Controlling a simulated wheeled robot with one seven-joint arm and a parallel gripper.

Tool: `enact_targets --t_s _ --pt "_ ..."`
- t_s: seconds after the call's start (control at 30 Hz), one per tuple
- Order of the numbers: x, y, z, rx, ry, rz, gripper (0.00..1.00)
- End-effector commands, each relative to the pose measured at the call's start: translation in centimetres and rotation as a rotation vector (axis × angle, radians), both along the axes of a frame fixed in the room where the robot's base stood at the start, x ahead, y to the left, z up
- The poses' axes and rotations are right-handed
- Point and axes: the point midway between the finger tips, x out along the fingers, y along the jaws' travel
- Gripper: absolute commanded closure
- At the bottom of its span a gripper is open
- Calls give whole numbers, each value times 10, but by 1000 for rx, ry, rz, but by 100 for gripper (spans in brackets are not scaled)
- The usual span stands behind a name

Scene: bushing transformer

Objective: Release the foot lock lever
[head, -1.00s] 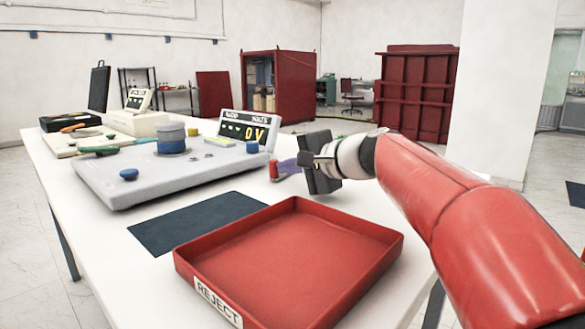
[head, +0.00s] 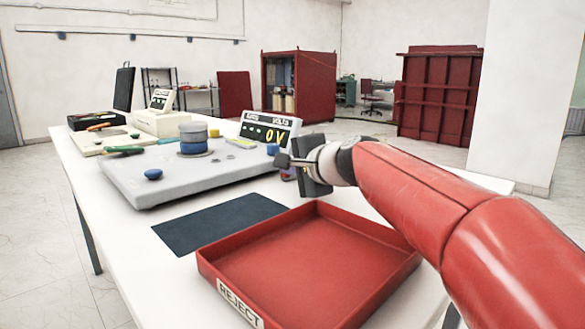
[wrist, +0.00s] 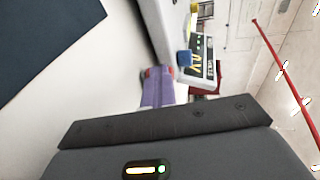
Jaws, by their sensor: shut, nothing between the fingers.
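No foot lock lever can be made out for certain in either view. The grey test base (head: 190,178) lies on the white table, with a grey and blue cylinder (head: 194,138), a blue knob (head: 153,174) and a volts display (head: 270,131) reading 0 V. My gripper (head: 287,174) is beside the base's near right corner, close over the table. Its dark body partly hides the purple fingers. In the wrist view the fingers (wrist: 157,88) are together and empty, with red at their tips. A small blue block (wrist: 184,58) shows beyond them.
A red reject tray (head: 240,301) lies in front of my gripper, with a dark mat (head: 217,222) to its left. A cream meter (head: 160,122) and a green-handled tool (head: 124,150) are farther back.

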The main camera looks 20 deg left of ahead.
Motion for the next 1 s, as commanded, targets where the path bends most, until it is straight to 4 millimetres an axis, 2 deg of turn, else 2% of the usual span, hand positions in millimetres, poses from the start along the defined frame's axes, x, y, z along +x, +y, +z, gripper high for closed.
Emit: enact_targets --t_s 0.57,1.0 --pt "-3 -1 1 0 0 2 100" --pt "-43 -50 21 1 -2 -1 100"
